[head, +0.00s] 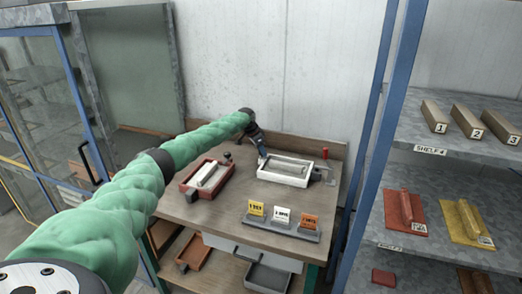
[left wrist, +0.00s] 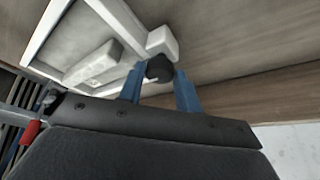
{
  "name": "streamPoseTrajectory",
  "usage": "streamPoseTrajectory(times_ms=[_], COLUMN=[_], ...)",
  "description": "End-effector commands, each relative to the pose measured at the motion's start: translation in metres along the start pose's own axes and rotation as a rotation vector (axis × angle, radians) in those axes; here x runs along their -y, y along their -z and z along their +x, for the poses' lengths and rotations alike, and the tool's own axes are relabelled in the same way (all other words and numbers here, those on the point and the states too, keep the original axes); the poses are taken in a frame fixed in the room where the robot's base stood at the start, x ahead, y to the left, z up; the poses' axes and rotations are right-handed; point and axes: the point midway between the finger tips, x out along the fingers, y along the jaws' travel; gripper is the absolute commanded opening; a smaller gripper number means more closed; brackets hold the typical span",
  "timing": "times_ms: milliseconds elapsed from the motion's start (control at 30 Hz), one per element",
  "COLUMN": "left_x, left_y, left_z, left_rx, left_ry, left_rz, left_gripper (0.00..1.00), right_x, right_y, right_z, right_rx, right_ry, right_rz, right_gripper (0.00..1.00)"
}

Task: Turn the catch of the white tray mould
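The white tray mould (head: 285,180) lies on the wooden workbench, a pale block inside its rim. In the left wrist view its white rim (left wrist: 48,32) has a white tab at one corner, and a dark round catch knob (left wrist: 160,68) sits at this tab. My left gripper (head: 262,155) is at the tray's back left corner, pointing down. In the left wrist view its two blue fingers (left wrist: 160,75) stand on either side of the knob. Whether both fingers press on it I cannot tell. My right gripper is in neither view.
A red tray mould (head: 187,187) lies left of the white one. A stand with yellow, white and orange tags (head: 282,230) is at the bench front. A red-tipped lever (head: 325,153) is at the right. Blue rack posts and shelves (head: 460,150) stand on the right.

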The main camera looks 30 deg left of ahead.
Motion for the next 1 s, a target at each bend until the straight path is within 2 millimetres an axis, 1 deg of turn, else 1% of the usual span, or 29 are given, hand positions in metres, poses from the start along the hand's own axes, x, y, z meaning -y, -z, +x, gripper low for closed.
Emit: streamPoseTrajectory(times_ms=[33, 100, 133, 367, 533, 567, 633, 733, 900, 1000], left_x=[0.0, 0.0, 0.0, 0.0, -0.001, -0.001, -0.002, -0.003, -0.004, -0.005], left_y=[0.0, 0.0, 0.0, 0.0, 0.0, 0.001, 0.001, 0.001, 0.001, 0.002], left_z=[0.0, 0.0, 0.0, -0.001, -0.001, -0.001, -0.001, -0.002, -0.002, -0.002], left_rx=[0.0, 0.0, 0.0, 0.0, 0.001, 0.0, 0.0, 0.0, 0.0, 0.0], left_ry=[0.0, 0.0, 0.0, 0.006, 0.027, 0.033, 0.049, 0.078, 0.138, 0.174], left_rz=[0.0, 0.0, 0.0, -0.014, -0.067, -0.081, -0.121, -0.192, -0.336, -0.424], left_gripper=[0.24, 0.1, 0.07, 0.07, 0.07, 0.07, 0.07, 0.07, 0.07, 0.07], right_x=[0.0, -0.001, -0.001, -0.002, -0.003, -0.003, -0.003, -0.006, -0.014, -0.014], right_y=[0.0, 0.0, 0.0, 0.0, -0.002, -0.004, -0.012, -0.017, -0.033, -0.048], right_z=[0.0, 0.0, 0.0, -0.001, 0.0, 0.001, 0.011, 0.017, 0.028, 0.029], right_rx=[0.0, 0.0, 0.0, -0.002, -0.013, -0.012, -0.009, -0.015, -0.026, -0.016], right_ry=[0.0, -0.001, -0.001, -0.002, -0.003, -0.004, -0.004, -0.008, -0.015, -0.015], right_rz=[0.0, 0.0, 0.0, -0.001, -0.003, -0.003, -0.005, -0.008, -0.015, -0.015], right_gripper=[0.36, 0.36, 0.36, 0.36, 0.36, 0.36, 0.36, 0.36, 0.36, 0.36])
